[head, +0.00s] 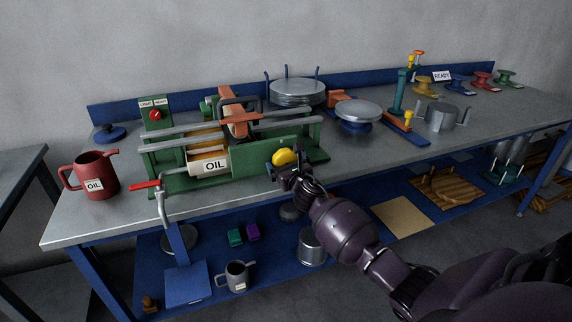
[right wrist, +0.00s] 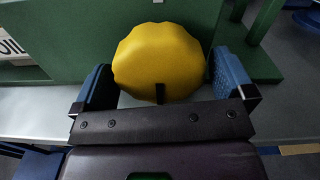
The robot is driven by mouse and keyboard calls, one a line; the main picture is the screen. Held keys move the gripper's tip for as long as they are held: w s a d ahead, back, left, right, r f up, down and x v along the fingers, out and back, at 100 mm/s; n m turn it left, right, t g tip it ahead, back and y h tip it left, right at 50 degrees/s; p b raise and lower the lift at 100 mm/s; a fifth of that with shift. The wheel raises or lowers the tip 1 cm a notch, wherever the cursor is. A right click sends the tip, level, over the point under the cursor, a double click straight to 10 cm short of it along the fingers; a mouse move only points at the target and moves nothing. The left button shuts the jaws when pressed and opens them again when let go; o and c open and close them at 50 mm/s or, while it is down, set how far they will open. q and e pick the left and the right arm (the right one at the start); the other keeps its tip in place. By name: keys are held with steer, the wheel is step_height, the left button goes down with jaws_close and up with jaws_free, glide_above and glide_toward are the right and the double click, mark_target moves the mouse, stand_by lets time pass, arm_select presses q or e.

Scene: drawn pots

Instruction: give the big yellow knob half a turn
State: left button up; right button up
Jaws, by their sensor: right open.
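The big yellow knob (head: 285,157) sits on the front of the green machine (head: 262,153) on the workbench. In the right wrist view the knob (right wrist: 160,58) is round with a scalloped edge and a dark mark at its lower rim. My right gripper (head: 286,172) is at the knob. Its two blue fingers stand open, one on each side of the knob in the right wrist view (right wrist: 160,75). A gap shows on the left and a narrower one on the right, so I see no clear contact. My left gripper is not in view.
An OIL tray (head: 208,163), a red-handled crank (head: 147,186) and a red OIL jug (head: 93,175) are left of the knob. A round-pan scale (head: 358,112) stands to the right. The lower shelf holds a grey mug (head: 237,277) and a metal pot (head: 312,248).

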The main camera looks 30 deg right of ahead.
steer(key=shift+c, duration=0.3)
steer(key=c, duration=0.7)
steer(key=shift+m, duration=0.3)
